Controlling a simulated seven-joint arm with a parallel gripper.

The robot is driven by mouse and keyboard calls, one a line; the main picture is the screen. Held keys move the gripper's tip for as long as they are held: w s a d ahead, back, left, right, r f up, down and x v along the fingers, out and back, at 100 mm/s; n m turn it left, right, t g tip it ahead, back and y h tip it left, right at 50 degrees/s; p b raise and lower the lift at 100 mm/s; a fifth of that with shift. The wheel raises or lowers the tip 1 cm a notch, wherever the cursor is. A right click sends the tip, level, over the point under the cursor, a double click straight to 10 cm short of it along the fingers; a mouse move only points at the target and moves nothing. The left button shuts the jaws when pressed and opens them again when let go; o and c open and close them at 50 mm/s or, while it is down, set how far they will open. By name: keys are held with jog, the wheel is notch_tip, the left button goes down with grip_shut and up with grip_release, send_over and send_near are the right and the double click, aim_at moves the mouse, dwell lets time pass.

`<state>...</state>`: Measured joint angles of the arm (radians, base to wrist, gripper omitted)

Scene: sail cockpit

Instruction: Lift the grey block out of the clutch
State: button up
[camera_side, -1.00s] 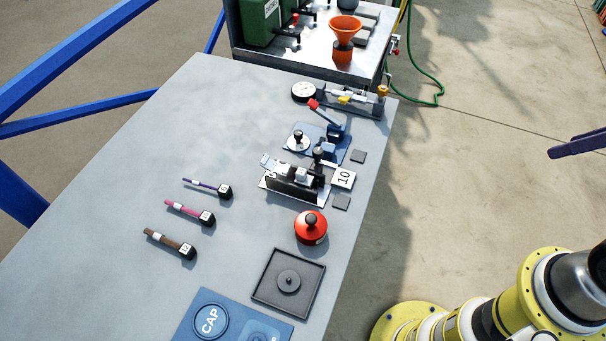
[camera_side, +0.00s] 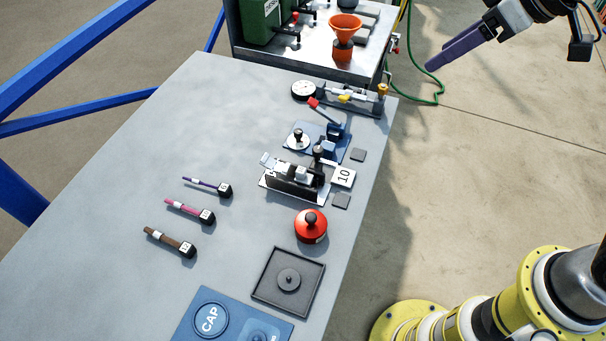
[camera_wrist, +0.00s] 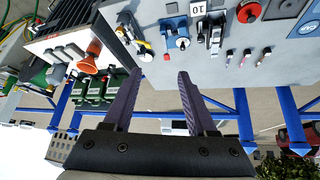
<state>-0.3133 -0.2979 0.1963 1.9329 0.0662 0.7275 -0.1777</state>
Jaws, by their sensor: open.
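The clutch (camera_side: 290,188) is a dark, narrow body on a light plate near the right edge of the grey table, beside a white "10" tag (camera_side: 344,177). A small light grey block (camera_side: 302,173) shows at its top; how deep it sits I cannot tell. In the wrist view the clutch (camera_wrist: 211,36) appears upside down near the top, and the block is too small to make out. My gripper (camera_side: 430,66) is high at the upper right, beyond the table edge and well away from the clutch. Its purple fingers (camera_wrist: 158,74) are apart with nothing between them.
A blue lever fixture (camera_side: 330,140) stands just behind the clutch and a red knobbed pot (camera_side: 311,228) in front. A gauge rig (camera_side: 345,97) and an orange funnel (camera_side: 344,30) are further back.

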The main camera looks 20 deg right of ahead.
jog(key=w+a+f+n+g, duration=0.25)
jog(key=a+f, duration=0.25)
jog(key=a, duration=0.5)
jog(key=n, duration=0.1)
send_near(303, 171)
jog(key=shift+g+y, duration=0.3)
jog(key=shift+g, duration=0.05)
jog(key=shift+w+d+x, duration=0.15)
jog(key=shift+x, duration=2)
jog(key=shift+w+d+x, duration=0.1)
jog(key=shift+w+x, duration=0.1)
jog(key=shift+x, duration=1.95)
jog(key=shift+r, duration=0.1)
grip_shut()
